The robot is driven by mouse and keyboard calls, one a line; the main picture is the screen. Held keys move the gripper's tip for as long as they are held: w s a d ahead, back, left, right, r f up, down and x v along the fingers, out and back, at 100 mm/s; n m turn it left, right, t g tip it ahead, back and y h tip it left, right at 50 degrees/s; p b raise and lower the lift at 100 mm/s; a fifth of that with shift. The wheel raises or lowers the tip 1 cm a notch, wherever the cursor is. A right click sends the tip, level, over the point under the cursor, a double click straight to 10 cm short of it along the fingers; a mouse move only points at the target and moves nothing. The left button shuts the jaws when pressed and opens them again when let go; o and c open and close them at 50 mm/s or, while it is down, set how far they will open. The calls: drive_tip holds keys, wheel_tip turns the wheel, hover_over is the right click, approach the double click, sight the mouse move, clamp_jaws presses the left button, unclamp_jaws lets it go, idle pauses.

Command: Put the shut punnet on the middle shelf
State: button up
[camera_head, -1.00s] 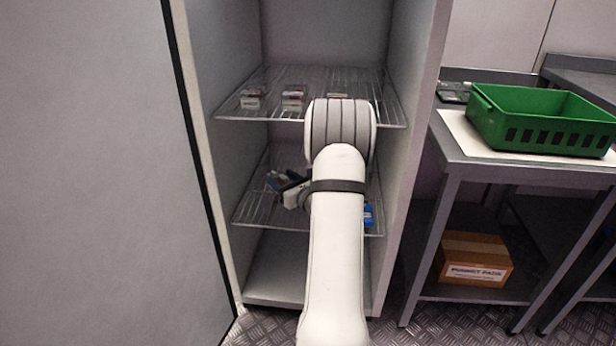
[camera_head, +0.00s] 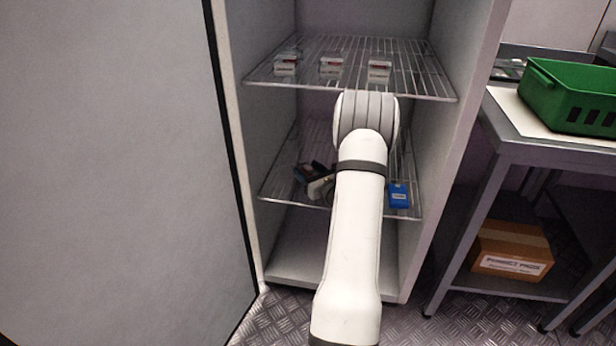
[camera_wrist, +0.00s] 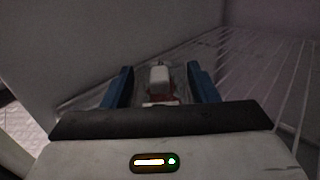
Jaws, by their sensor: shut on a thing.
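My gripper (camera_wrist: 160,90) is shut on the punnet (camera_wrist: 159,76), which shows between the blue fingers in the wrist view as a clear box with a white label and some red. In the head view my gripper (camera_head: 308,173) is inside the open cabinet, at the left part of the lower wire shelf (camera_head: 283,190). The punnet is hard to make out there, and whether it touches the wires cannot be told. The upper wire shelf (camera_head: 415,85) holds three labelled punnets: left (camera_head: 285,66), middle (camera_head: 331,66) and right (camera_head: 379,70).
A blue box (camera_head: 398,195) lies on the right of the lower wire shelf. My arm hides the shelf's middle. The cabinet walls stand close on both sides. A green crate (camera_head: 570,90) stands on the table at right, with a cardboard box (camera_head: 512,250) below.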

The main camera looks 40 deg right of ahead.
drive_tip(key=shift+f, duration=0.2)
drive_tip(key=o, duration=1.1)
drive_tip(key=shift+r, duration=0.15)
drive_tip(key=s+p, duration=0.1)
drive_tip(key=s, duration=0.2)
drive_tip(key=s+p, duration=0.1)
drive_tip(key=s, duration=0.3)
drive_tip(key=s+p, duration=0.1)
drive_tip(key=s, duration=0.3)
drive_tip(key=shift+s+a, duration=0.15)
drive_tip(key=shift+a, duration=0.25)
drive_tip(key=shift+s, duration=0.4)
